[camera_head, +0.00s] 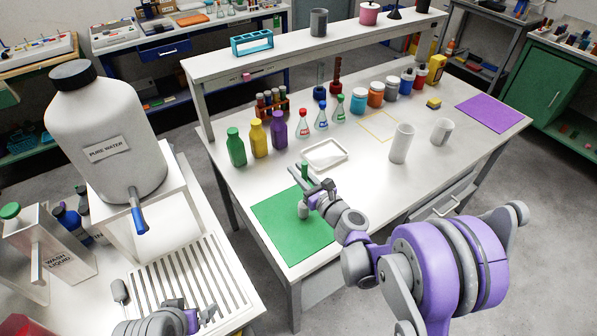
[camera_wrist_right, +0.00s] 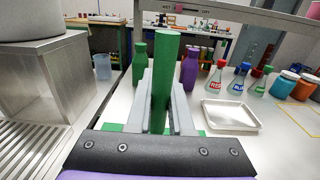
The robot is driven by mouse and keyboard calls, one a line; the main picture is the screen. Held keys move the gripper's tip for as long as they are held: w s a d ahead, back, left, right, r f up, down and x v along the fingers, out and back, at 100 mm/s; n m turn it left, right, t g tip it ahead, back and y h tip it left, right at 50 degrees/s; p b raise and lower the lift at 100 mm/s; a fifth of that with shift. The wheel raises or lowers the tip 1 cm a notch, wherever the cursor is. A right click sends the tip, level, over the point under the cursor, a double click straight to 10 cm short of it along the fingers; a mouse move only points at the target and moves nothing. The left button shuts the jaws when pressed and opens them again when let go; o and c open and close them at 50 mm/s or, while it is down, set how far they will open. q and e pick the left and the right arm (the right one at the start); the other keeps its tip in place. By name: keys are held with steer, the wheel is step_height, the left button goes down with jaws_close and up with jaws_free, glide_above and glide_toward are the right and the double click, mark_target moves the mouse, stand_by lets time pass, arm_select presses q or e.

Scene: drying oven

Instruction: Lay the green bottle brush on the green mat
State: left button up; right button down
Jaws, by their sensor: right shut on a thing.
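The green bottle brush (camera_head: 305,170) is upright in my right gripper (camera_head: 306,184), its green handle up and its pale head down over the green mat (camera_head: 285,230). In the right wrist view the green handle (camera_wrist_right: 166,70) stands between the two grey fingers (camera_wrist_right: 163,105), which are shut on it. I cannot tell whether the pale lower end touches the mat. Small strips of the mat (camera_wrist_right: 111,127) show beside the fingers in the wrist view. My left gripper (camera_head: 192,314) is at the bottom edge, over the drain rack; its opening is unclear.
A white tray (camera_head: 324,154) lies just behind the mat. Green, yellow and purple bottles (camera_head: 257,139) and several small flasks (camera_head: 321,117) stand behind it. Two white cylinders (camera_head: 402,143) stand to the right. A purple mat (camera_head: 489,113) lies at the far right.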

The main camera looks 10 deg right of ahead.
steer(key=shift+f, duration=0.25)
steer(key=c, duration=0.8)
jaws_free()
steer(key=shift+r, duration=0.1)
steer(key=shift+r, duration=0.1)
